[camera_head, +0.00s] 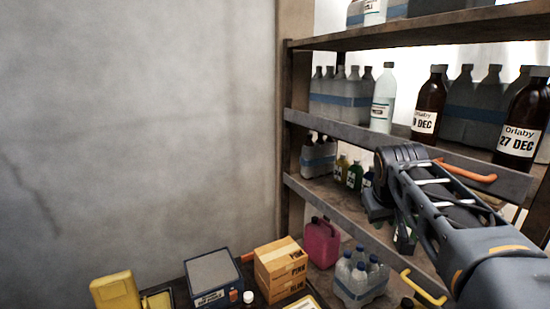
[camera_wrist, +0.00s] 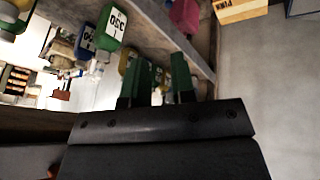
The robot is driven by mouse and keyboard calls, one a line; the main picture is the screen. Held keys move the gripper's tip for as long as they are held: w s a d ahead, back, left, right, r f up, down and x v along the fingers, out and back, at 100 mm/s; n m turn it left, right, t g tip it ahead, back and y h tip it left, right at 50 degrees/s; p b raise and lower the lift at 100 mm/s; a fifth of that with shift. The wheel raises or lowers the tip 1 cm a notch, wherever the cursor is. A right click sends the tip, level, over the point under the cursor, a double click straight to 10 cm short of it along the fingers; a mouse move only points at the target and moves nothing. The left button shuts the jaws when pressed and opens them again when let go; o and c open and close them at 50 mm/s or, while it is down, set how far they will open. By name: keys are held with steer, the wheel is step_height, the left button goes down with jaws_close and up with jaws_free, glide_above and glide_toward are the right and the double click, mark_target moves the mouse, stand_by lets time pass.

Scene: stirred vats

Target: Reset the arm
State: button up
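My gripper (camera_wrist: 157,82) shows in the wrist view with its two green fingers apart. I see nothing held between them, only a narrow gap with small blurred background shapes. In the head view my arm reaches in from the lower right toward the shelf rack. In the wrist view a green bottle (camera_wrist: 110,28) with a white label and a yellow bottle (camera_wrist: 126,60) appear beyond the fingers.
The shelf rack (camera_head: 365,125) holds brown bottles (camera_head: 429,105), a clear bottle (camera_head: 383,98) and wrapped bottle packs. Below are a pink jug (camera_head: 321,243), a bottle pack (camera_head: 358,277), cardboard boxes (camera_head: 279,268) and a grey box (camera_head: 212,277). Open space lies before the wall (camera_head: 140,130).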

steer(key=s+a+f+b, duration=0.1)
steer(key=s+a+f, duration=0.1)
steer(key=s+f, duration=0.2)
steer(key=s+a+f+y, duration=0.1)
steer(key=s+a+f, duration=0.2)
steer(key=s+f, duration=0.2)
steer(key=s+a+f+m+y+b, duration=0.1)
steer(key=s+a+f, duration=0.1)
steer(key=s+f, duration=0.3)
step_height(320, 180, down, 4)
steer(key=shift+s+a+b, duration=0.15)
steer(key=shift+a+b, duration=0.05)
steer(key=shift+b, duration=0.1)
